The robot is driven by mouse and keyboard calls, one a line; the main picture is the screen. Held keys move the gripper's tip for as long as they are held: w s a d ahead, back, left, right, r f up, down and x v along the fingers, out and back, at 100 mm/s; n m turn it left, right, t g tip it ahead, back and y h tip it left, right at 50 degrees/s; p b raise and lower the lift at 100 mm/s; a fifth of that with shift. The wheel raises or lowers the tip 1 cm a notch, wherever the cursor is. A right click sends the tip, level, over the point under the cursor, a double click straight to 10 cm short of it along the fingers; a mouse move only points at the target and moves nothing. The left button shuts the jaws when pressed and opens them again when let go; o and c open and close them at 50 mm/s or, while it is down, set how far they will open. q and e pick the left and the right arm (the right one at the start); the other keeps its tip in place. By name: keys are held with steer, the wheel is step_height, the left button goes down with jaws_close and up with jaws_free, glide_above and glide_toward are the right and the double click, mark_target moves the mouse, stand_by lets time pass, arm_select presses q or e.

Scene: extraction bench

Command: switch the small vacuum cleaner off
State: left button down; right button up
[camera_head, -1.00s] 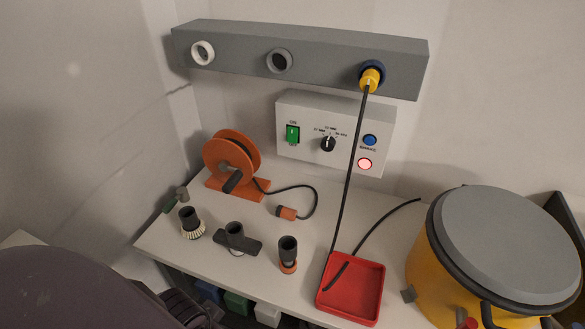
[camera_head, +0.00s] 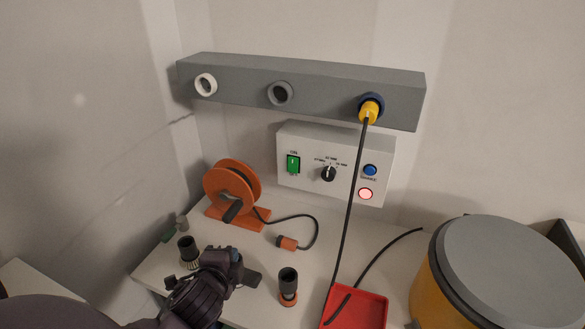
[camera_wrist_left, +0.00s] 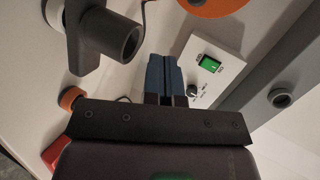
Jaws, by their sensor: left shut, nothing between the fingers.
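A white control box (camera_head: 335,165) stands at the back of the bench. It carries a green rocker switch (camera_head: 293,164), a black dial (camera_head: 328,173), a blue button (camera_head: 370,170) and a glowing pinkish-red lamp (camera_head: 365,193). The yellow drum with a grey lid (camera_head: 510,265), probably the vacuum cleaner, stands at the right. My left gripper (camera_head: 234,257) is over the front left of the bench, below and left of the box and apart from it. In the wrist view its blue-tipped fingers (camera_wrist_left: 164,72) are shut and empty, with the green switch (camera_wrist_left: 210,64) beyond them.
An orange cable reel (camera_head: 232,192) stands behind my left gripper. Dark fittings, including one on an orange ring (camera_head: 288,285), stand near it. A cable runs from the yellow plug (camera_head: 369,110) on the grey rail (camera_head: 320,105) towards the red tray (camera_head: 365,308).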

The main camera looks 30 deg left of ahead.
mark_target(293, 165)
arm_select(q)
steer(key=w+r+m+t+h, duration=0.4)
steer(key=w+m, duration=0.3)
steer(key=m, duration=0.7)
steer(key=w+d+r+m+t+h, duration=0.1)
steer(key=w+r+m+t+h, duration=0.3)
steer(key=m, duration=1)
steer(key=w+r+h, duration=0.3)
steer(key=shift+w+d+m, duration=0.3)
steer(key=shift+m, duration=0.1)
steer(key=shift+r, duration=0.1)
arm_select(e)
steer(key=shift+w+r, duration=0.1)
steer(key=shift+w, duration=0.1)
arm_select(q)
steer(key=w+b, duration=0.1)
steer(key=w, duration=0.1)
steer(key=w+a+f, duration=0.1)
steer(key=w, duration=0.2)
steer(key=w+a+b, duration=0.1)
steer(key=w, duration=0.2)
steer(key=shift+w+f+b, duration=0.2)
steer(key=shift+w+b, duration=0.05)
steer(key=shift+b, duration=0.05)
arm_select(e)
steer(key=shift+a+f, duration=0.2)
steer(key=shift+f, duration=0.75)
